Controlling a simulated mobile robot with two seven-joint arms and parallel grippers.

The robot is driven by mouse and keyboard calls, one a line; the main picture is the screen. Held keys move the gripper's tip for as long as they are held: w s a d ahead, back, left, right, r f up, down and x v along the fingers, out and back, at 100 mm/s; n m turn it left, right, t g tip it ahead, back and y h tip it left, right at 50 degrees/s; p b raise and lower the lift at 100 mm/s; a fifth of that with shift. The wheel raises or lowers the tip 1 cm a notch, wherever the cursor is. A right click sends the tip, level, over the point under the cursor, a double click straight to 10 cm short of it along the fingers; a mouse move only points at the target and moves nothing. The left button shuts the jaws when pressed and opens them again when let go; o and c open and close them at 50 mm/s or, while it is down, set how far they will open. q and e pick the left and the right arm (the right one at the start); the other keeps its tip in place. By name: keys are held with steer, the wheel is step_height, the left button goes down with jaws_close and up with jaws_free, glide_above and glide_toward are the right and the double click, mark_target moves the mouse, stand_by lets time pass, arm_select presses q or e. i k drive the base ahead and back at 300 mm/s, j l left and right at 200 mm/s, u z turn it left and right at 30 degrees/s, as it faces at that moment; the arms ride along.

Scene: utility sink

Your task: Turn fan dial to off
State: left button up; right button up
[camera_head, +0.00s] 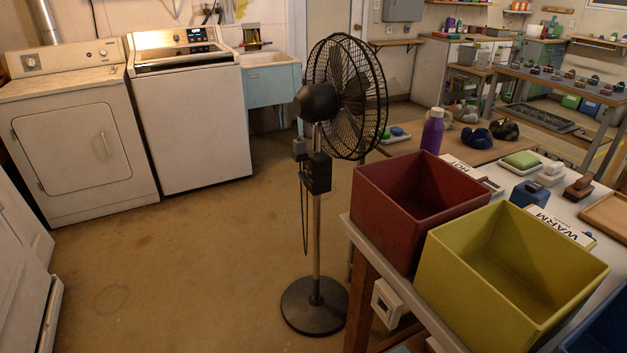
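A black pedestal fan (350,90) stands on the floor near the middle of the head view, on a round black base (315,306). Its round cage faces to the right, away from me. A black control box (317,173) sits on the pole below the motor housing (318,102), with a smaller dark part (299,149) beside it and a cord hanging down. The dial is too small and dark to make out its setting. Neither of my grippers shows in this view.
A white table at the right holds a red bin (395,205) and a yellow bin (455,285), with a purple bottle (432,131) behind. A washer (190,125), dryer (75,150) and sink (270,80) line the back. The floor left of the fan is clear.

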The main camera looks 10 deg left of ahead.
mark_target(304, 174)
steer(key=i+j+z, duration=0.25)
steer(key=j, duration=0.45)
steer(key=j+z, duration=0.2)
steer(key=j, duration=0.5)
steer(key=i+j+z, duration=0.15)
steer(key=j, duration=0.2)
steer(key=i+j+z, duration=0.1)
steer(key=j, duration=0.3)
steer(key=i+j+z, duration=0.35)
steer(key=i+j, duration=0.25)
